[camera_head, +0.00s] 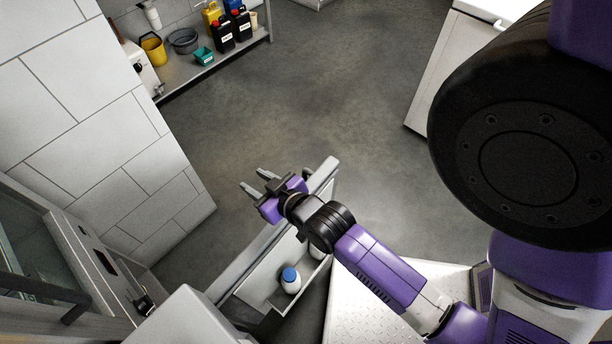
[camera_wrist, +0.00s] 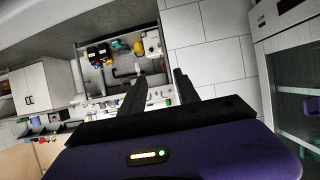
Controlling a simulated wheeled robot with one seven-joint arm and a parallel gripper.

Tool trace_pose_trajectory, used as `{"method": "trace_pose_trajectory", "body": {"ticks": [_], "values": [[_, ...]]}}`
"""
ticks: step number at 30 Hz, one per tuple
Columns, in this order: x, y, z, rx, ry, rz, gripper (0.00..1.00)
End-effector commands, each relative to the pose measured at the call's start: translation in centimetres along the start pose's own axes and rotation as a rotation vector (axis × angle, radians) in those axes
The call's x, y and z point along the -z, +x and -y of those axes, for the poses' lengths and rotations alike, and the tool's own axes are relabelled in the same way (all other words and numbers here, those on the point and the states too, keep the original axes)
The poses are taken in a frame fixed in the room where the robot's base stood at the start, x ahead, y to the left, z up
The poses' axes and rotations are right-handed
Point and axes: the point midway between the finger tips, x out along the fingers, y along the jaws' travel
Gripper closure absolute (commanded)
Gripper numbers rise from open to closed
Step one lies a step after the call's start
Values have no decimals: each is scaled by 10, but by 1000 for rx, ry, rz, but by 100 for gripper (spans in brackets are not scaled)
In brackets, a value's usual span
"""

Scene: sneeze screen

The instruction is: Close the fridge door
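The fridge door (camera_head: 328,172) stands open in the head view, a light grey panel running from lower left to upper right. Its inner side faces the lower right and carries a shelf with a white bottle with a blue cap (camera_head: 290,280). The pale grey top at the bottom edge (camera_head: 180,322) appears to be the fridge body. My gripper (camera_head: 257,180) is above the door's far part, its fingers pointing up-left past the door's outer side. The fingers are apart with nothing between them, as the wrist view (camera_wrist: 159,78) also shows. Whether my arm touches the door cannot be told.
A white tiled wall (camera_head: 90,120) and a glass-fronted unit (camera_head: 35,255) are at the left. A low shelf (camera_head: 185,72) with canisters and buckets is at the back. A white cabinet (camera_head: 440,75) stands at the upper right. The grey floor (camera_head: 300,100) beyond the door is clear.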

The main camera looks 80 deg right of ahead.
Motion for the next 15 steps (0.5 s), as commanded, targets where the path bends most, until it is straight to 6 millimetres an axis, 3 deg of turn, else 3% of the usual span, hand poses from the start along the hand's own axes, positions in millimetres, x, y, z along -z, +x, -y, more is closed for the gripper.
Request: {"method": "trace_pose_trajectory", "body": {"ticks": [1, 3, 9, 12, 15], "values": [[4, 22, -18, -40, 11, 36, 62], [-2, 47, -40, -81, 21, 110, 62], [-28, 100, -112, -163, 50, 389, 62], [-47, 108, -146, -176, 69, 575, 62], [-67, 100, -170, -164, 88, 765, 62]]}}
